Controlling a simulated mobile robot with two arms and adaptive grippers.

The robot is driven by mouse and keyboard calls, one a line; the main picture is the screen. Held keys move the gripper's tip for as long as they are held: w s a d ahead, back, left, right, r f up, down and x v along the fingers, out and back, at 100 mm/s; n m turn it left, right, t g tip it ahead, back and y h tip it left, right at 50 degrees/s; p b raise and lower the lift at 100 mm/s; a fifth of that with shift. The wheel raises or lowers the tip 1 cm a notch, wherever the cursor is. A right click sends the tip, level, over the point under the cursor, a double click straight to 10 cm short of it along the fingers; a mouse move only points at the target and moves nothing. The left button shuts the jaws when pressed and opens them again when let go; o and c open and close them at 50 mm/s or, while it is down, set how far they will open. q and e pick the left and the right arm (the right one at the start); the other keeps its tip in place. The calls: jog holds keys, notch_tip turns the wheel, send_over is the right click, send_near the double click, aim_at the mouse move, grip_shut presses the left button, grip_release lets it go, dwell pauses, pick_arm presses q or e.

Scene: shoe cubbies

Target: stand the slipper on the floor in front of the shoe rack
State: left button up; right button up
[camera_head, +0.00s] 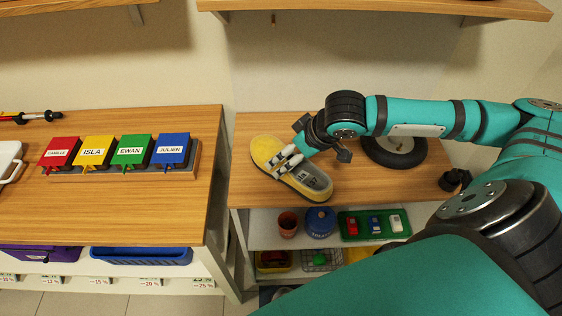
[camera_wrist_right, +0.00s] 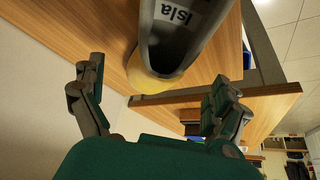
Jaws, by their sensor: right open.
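The slipper (camera_head: 261,149) is yellow-edged with a grey inside and pale straps, and lies on the wooden top of the right-hand unit (camera_head: 256,122). In the right wrist view the slipper (camera_wrist_right: 185,45) shows from close by, with the name "Isla" inside it. My right gripper (camera_head: 322,138) is open, with its dark fingers spread beside and above the slipper. In the wrist view the right gripper (camera_wrist_right: 152,85) has nothing between its fingers. Whether it touches the slipper I cannot tell. My left gripper is not in view.
A black wheel (camera_head: 394,153) lies behind my right arm. Lower shelves hold a terracotta pot (camera_head: 288,224), a blue jar (camera_head: 320,223) and a green tray (camera_head: 344,236) of toy cars. Name-labelled boxes (camera_head: 115,152) stand on the left-hand unit. Tiled floor (camera_head: 58,304) shows at the bottom left.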

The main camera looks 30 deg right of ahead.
jog(key=shift+w+d+f, duration=0.15)
jog(key=shift+w+f, duration=0.05)
jog(key=shift+f, duration=0.5)
jog(key=shift+w+f, duration=0.15)
jog(key=shift+f, duration=0.1)
jog(key=x, duration=0.4)
jog(key=shift+w+a+f, duration=0.1)
jog(key=shift+w+a, duration=0.15)
jog(key=shift+a, duration=0.1)
jog(key=shift+w+f, duration=0.1)
jog(key=shift+f, duration=0.05)
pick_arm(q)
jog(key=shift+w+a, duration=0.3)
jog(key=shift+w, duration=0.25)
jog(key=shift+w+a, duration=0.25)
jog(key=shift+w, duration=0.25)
pick_arm(e)
jog(key=c, duration=1.3)
